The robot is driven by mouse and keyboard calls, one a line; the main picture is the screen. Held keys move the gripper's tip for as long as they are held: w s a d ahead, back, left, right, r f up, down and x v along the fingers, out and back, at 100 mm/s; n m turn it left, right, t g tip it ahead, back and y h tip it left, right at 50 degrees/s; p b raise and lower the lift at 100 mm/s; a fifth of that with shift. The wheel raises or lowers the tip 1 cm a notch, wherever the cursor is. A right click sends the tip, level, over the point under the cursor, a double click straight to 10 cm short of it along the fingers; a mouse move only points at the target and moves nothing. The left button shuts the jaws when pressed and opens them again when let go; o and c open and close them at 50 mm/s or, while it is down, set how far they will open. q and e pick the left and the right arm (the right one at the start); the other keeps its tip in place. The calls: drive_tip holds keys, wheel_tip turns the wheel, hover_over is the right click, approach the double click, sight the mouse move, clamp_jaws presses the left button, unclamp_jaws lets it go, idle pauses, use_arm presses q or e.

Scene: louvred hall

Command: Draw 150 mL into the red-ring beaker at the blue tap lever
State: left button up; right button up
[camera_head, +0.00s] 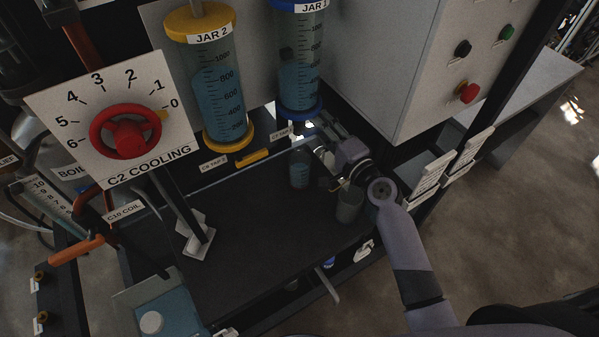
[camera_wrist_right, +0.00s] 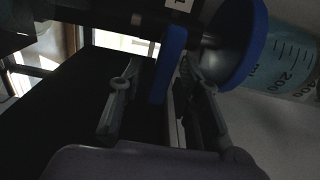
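Jar 1 (camera_head: 299,75), a clear cylinder of blue liquid with blue end caps, stands at the upper middle of the head view. The blue tap lever (camera_wrist_right: 167,65) shows in the wrist view as a blue bar near the jar's blue base ring (camera_wrist_right: 245,45). My right gripper (camera_wrist_right: 160,85) is open, with its fingers on either side of the lever; a gap shows on the left side. In the head view the gripper (camera_head: 318,140) is below jar 1. A beaker (camera_head: 299,170) with a faint reddish band near its bottom stands below the tap. My left gripper is not in view.
A second, greyish beaker (camera_head: 349,206) stands close to my right wrist. Jar 2 (camera_head: 208,85), with yellow caps and a yellow lever (camera_head: 252,155), is to the left. A white cabinet (camera_head: 400,60) is at the right. The dark bench top (camera_head: 250,245) is clear in front.

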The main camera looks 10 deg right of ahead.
drive_tip(key=shift+o, duration=0.2)
drive_tip(key=v, duration=0.7)
drive_tip(key=shift+b, duration=0.35)
drive_tip(key=shift+r, duration=0.15)
drive_tip(key=v, duration=1.2)
drive_tip(key=shift+o, duration=0.5)
idle(0.7)
